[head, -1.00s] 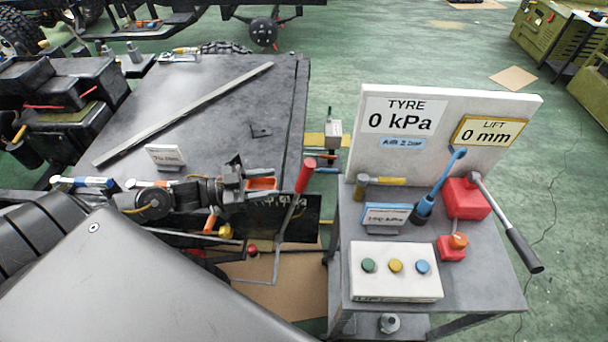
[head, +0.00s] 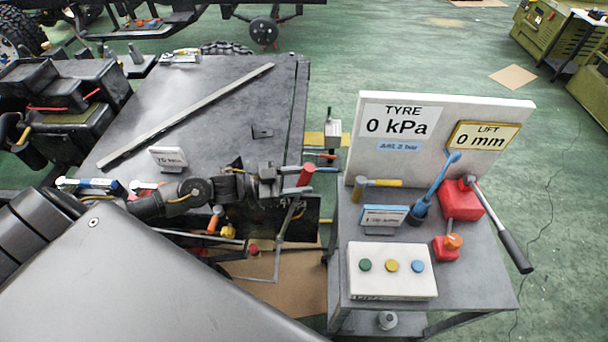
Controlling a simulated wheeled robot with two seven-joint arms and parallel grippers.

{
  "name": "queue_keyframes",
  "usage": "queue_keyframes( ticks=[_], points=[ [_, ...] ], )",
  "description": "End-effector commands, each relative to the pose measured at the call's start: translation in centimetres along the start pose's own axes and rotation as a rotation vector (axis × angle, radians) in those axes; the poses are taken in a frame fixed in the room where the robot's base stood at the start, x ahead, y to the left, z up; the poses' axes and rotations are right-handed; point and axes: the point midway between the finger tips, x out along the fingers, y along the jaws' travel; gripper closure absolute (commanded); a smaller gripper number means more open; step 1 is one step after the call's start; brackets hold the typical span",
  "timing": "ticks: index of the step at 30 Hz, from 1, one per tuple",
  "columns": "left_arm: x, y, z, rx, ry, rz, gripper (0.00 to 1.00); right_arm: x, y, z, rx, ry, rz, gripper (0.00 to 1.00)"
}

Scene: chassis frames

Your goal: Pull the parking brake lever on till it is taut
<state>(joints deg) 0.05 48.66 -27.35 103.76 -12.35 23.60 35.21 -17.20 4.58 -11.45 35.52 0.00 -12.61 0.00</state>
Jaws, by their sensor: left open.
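The parking brake lever has a red grip (head: 306,174) on a thin grey rod (head: 285,235) that runs down to the low frame, right of the dark bench. The rod leans, with its top to the right. My left gripper (head: 298,180) is open at the red grip, with its dark fingers reaching right to the grip's lower part. I cannot tell whether the fingers touch it. My right gripper is not in view.
A grey cart (head: 470,285) on the right holds a display board (head: 440,110), a button box (head: 391,283) and a red jack (head: 462,198) with a long handle. A dark bench top (head: 215,125) lies behind my left arm. A torque sign (head: 168,159) stands on it.

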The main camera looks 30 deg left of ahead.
Motion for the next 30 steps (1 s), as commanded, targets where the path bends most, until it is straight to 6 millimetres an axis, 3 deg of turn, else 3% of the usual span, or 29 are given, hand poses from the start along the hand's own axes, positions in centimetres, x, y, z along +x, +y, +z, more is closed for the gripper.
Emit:
queue_keyframes(
  ticks=[5, 13, 24, 30],
  points=[
    [1.15, -0.02, -0.06, 0.0, 0.0, 0.0, 0.52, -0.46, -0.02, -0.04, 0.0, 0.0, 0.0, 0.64],
    [1.27, -0.01, 0.02, 0.001, 0.0, 0.0, 0.52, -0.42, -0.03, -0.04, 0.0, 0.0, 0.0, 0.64],
    [1.24, -0.01, 0.02, 0.001, 0.0, 0.0, 0.99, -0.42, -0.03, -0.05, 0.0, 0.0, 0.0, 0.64],
    [1.27, -0.05, 0.13, 0.0, 0.006, 0.003, 1.0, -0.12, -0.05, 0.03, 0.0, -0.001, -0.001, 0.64]
  ],
)
